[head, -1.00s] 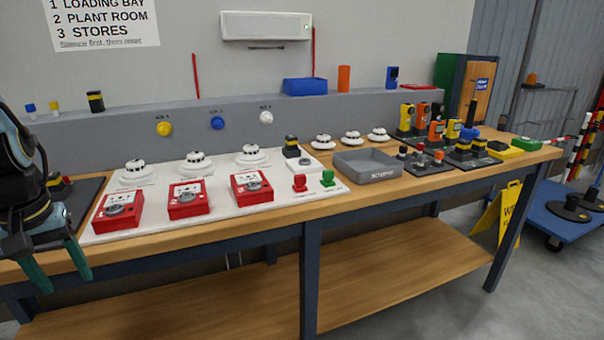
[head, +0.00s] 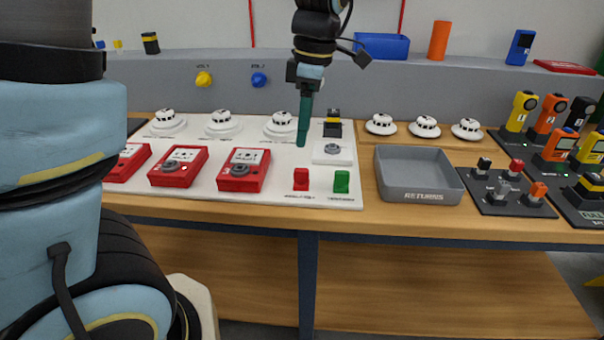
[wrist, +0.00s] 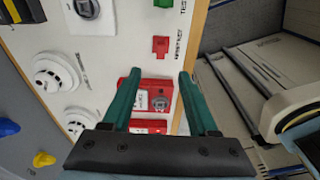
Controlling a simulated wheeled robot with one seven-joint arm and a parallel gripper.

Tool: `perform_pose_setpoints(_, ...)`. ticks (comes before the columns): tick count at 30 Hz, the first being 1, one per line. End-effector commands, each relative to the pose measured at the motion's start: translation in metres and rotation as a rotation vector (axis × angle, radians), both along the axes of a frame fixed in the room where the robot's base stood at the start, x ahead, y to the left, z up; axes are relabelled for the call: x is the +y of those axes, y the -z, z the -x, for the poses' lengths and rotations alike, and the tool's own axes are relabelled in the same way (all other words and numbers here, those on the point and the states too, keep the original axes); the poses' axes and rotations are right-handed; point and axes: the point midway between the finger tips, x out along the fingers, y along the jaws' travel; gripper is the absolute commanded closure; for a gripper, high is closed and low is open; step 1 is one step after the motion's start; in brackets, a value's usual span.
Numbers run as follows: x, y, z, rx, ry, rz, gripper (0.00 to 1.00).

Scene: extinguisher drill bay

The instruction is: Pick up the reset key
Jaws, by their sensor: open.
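No label that I can read marks the reset key, so I cannot tell for certain which object it is. A black block with a yellow band (head: 332,124) stands on the white panel (head: 270,189); part of it shows at the wrist view's top left (wrist: 22,10). In front of it is a white box with a round grey knob (head: 333,151), also in the wrist view (wrist: 87,9). My gripper (head: 303,142) is open and empty, above the panel beside the third white detector. In the wrist view its fingers (wrist: 158,77) point toward the red call points (wrist: 160,98), holding nothing.
A red switch (head: 301,180) and a green switch (head: 341,182) stand at the panel's front edge. A grey returns tray (head: 417,191) is to the right and looks empty. Several upright devices crowd the far right. The lower shelf is clear.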

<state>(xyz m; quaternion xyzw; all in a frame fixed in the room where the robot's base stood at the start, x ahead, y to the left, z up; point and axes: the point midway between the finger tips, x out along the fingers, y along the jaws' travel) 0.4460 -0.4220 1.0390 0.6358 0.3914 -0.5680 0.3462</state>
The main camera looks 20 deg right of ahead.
Motion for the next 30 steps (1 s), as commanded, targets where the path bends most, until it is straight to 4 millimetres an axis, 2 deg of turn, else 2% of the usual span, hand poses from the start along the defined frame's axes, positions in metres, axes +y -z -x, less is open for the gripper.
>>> perform_pose_setpoints(2,-0.005,0.001,0.003,-0.004,-0.025,-0.005,0.4)
perform_pose_setpoints(12,0.0,0.047,0.001,-0.004,-0.038,-0.007,0.4)
perform_pose_setpoints(17,0.0,0.056,0.001,-0.004,-0.037,-0.006,0.4)
perform_pose_setpoints(25,0.004,0.093,-0.001,-0.004,-0.036,-0.008,0.4)
perform_pose_setpoints(30,0.005,0.105,-0.002,-0.006,-0.036,-0.004,0.4)
